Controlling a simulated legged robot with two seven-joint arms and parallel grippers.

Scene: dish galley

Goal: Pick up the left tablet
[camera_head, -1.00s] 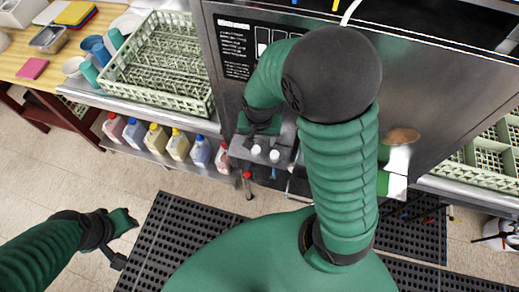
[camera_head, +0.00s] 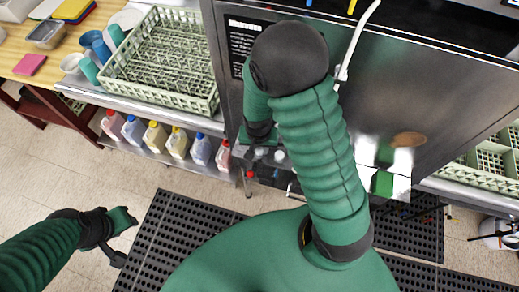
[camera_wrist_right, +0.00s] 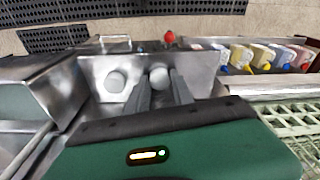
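Two white round tablets sit side by side on a small metal tray (camera_wrist_right: 90,66) at the dishwasher's front. In the right wrist view, which looks back toward the floor mats, one tablet (camera_wrist_right: 158,76) is at the fingertips of my right gripper (camera_wrist_right: 162,85), and the other tablet (camera_wrist_right: 115,80) is beside it. The two grey fingers are apart; contact is not clear. In the head view one tablet shows (camera_head: 280,155); the left one is hidden by my right gripper (camera_head: 262,153).
The steel dishwasher (camera_head: 390,85) stands behind the tray, with a white hose (camera_head: 352,40) in front. A green dish rack (camera_head: 160,60) is on the left counter, with several bottles (camera_head: 155,137) on the shelf below. Black mats (camera_head: 190,230) cover the floor.

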